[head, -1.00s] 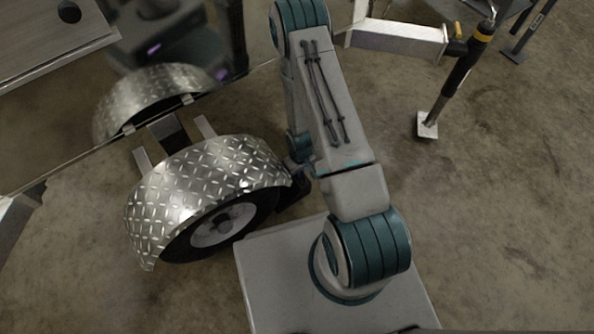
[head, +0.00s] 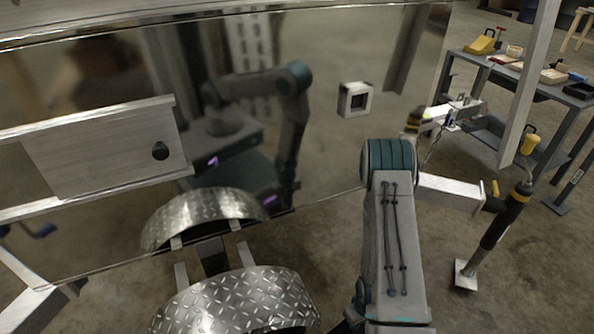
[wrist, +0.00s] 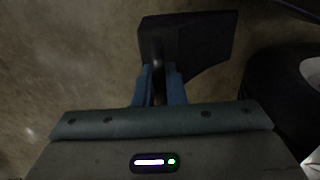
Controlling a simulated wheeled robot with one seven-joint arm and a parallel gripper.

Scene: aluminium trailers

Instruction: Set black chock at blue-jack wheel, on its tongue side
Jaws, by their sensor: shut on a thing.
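In the wrist view my gripper (wrist: 160,78) has its blue fingers shut on the black chock (wrist: 195,42). The chock is a dark wedge over the brown floor, beside a dark tyre (wrist: 280,85) at the right, with a gap showing between them. I cannot tell whether the chock touches the floor. In the head view a tread-plate fender (head: 240,300) shows at the bottom; its wheel is out of frame. The gripper and chock are hidden there below my arm.
A shiny trailer side (head: 320,150) reflects my arm and the fender. A black and yellow jack (head: 500,225) stands on a white foot plate at the right. A workbench (head: 520,75) with tools is behind it.

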